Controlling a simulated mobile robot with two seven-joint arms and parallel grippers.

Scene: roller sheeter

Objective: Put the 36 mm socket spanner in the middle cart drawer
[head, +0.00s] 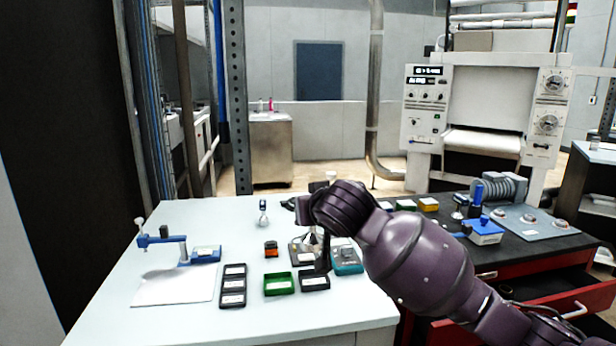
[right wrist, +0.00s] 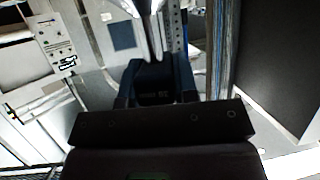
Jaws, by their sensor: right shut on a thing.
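My right gripper (head: 291,203) is above the white table, reaching in from the right, and is largely hidden behind my own wrist. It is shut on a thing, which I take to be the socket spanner. In the right wrist view, a shiny silver shape (right wrist: 153,35) extends from the dark jaws; its size marking cannot be read. The red cart (head: 497,262) stands at the right. One of its drawers, apparently the middle one (head: 545,318), is pulled out, partly hidden by my right arm. My left gripper is not in view.
Green (head: 280,284) and black trays, a teal device (head: 347,260) and a small silver-based item (head: 263,213) are on the table. A blue clamp-like tool (head: 185,247) stands left. A blue-and-white box (head: 484,232) and a motor sit on the cart top. The sheeter (head: 487,100) stands behind.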

